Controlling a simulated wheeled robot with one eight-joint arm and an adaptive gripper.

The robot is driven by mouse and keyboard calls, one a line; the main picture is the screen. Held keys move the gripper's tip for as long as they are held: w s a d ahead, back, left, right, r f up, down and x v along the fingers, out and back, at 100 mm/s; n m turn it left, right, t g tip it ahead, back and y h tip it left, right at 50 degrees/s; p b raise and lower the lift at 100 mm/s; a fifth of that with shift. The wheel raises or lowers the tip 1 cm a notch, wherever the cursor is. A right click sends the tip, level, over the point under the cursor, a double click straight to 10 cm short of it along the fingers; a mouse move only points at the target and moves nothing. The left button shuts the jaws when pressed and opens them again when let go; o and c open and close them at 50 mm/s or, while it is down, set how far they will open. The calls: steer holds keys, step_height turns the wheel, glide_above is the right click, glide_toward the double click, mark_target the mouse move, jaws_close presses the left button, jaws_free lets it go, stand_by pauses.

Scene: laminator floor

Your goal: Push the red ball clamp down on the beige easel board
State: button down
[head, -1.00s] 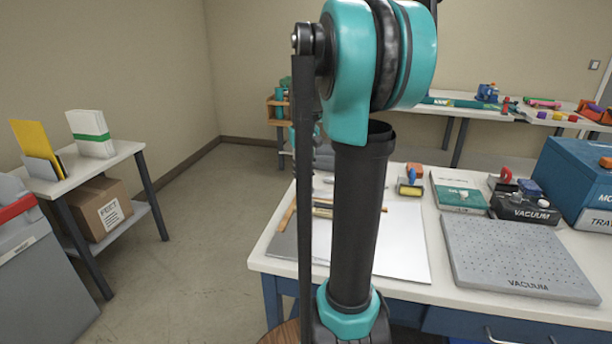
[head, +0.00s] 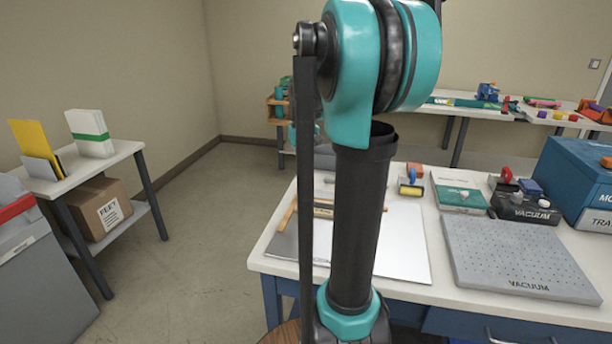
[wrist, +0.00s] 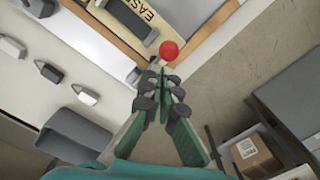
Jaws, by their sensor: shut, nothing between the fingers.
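The red ball (wrist: 169,49) of the clamp shows near the top middle of the wrist view. It stands at the edge of the wood-framed beige easel board (wrist: 112,24), which bears a label partly reading "EASE". My gripper (wrist: 159,72) is shut and empty, with its fingertips just below the ball in the picture. I cannot tell whether the tips touch the clamp. The rest of the clamp is small and partly hidden by the fingers. In the head view my arm covers the middle, and neither the red ball nor my fingertips can be made out.
A white table carries a grey perforated vacuum plate (head: 515,262), a blue box (head: 577,180) and a green box (head: 460,198). A small side table (head: 90,165) with a cardboard box (head: 100,212) stands left. Open floor lies between.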

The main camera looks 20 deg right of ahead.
step_height(320, 180, up, 6)
steer(key=shift+r, duration=0.25)
stand_by(0.5)
steer(key=shift+s+a, duration=0.1)
